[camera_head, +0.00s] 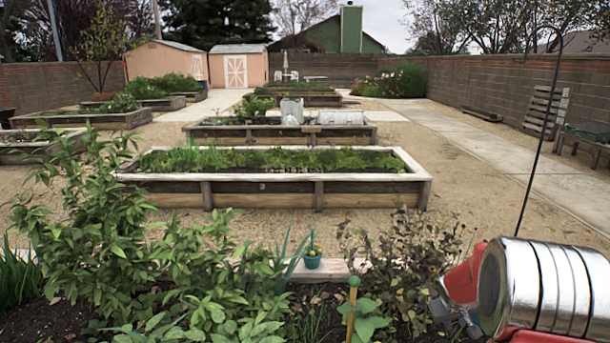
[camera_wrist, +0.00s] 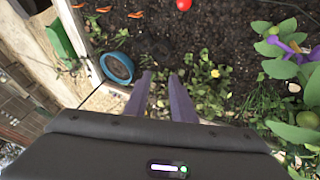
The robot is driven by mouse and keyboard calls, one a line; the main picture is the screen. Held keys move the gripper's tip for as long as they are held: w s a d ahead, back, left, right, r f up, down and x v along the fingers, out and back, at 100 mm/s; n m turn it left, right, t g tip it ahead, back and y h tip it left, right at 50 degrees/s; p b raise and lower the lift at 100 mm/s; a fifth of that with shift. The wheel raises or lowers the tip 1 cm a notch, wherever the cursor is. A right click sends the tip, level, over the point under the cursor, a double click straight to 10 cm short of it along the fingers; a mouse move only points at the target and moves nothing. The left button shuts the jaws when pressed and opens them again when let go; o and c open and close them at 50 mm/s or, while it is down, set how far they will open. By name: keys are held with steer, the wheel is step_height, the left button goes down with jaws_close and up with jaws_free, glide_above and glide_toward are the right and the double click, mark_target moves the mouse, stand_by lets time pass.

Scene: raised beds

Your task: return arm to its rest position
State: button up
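My gripper (camera_wrist: 162,75) shows in the wrist view with its two grey-purple fingers apart. Soil and small leaves show between them, and it holds nothing. It hangs over a planted bed, near the bed's pale edge. In the head view, a red and silver part at the lower right looks like my arm, reaching in over the front bed. The fingers cannot be made out clearly in that view.
Leafy plants (camera_head: 90,220) fill the front bed, with a small teal pot (camera_head: 313,260) on its edge. A round blue rim (camera_wrist: 117,68), a red round thing (camera_wrist: 184,5) and a purple-and-green plant (camera_wrist: 295,50) lie around my gripper. A raised bed (camera_head: 263,187) stands beyond gravel.

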steer(key=s+a+r+y, duration=0.1)
steer(key=s+a+r, duration=0.6)
steer(key=s+a, duration=0.2)
steer(key=s+a+r+y, duration=0.1)
steer(key=s+a+r, duration=0.6)
steer(key=s, duration=0.7)
steer(key=s+a+r+t+y, duration=0.1)
steer(key=s+a+r+y, duration=0.1)
steer(key=s+a+r, duration=0.6)
steer(key=shift+s+a, duration=1.6)
steer(key=shift+s, duration=0.3)
